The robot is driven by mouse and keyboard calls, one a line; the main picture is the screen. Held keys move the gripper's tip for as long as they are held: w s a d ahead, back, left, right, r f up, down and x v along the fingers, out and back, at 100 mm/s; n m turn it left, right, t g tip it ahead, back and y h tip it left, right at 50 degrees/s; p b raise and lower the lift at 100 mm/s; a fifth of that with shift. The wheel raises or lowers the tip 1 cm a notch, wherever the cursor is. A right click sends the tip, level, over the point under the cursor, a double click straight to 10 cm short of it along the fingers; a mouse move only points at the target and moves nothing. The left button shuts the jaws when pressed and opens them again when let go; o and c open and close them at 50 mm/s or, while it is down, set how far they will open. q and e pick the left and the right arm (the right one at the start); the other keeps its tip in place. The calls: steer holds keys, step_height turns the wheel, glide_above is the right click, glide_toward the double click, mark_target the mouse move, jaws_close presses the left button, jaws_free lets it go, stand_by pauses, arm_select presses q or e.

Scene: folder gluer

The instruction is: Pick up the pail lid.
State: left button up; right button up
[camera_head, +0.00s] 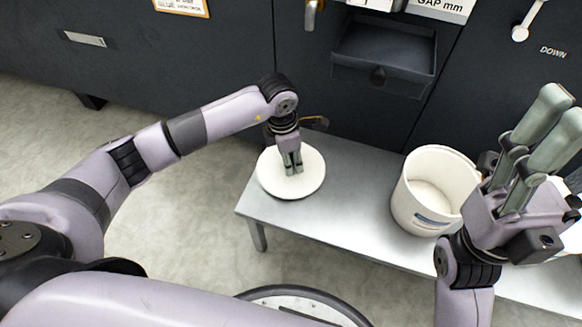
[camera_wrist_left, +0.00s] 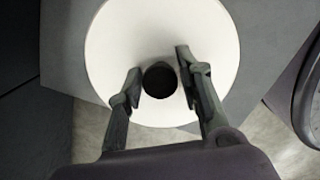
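The pail lid (camera_head: 310,185) is a white round disc at the left end of the grey bench. In the left wrist view the lid (camera_wrist_left: 115,45) shows a dark round knob (camera_wrist_left: 160,80) near its middle. My left gripper (camera_head: 292,170) points down over the lid. In the wrist view its two fingers (camera_wrist_left: 160,68) stand apart, one on each side of the knob, with gaps visible. Whether the fingertips touch the lid is not clear. The white pail (camera_head: 407,203) stands open on the bench, right of the lid. My right gripper (camera_head: 562,112) is raised at the right, fingers up, apart and empty.
The grey bench (camera_head: 355,180) has free room between lid and pail. Behind it stands a dark machine front (camera_head: 230,50) with an open tray (camera_head: 385,55). Another white object, partly hidden by my right gripper, sits at the right edge.

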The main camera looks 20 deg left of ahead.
arm_select(q)
jaws_close()
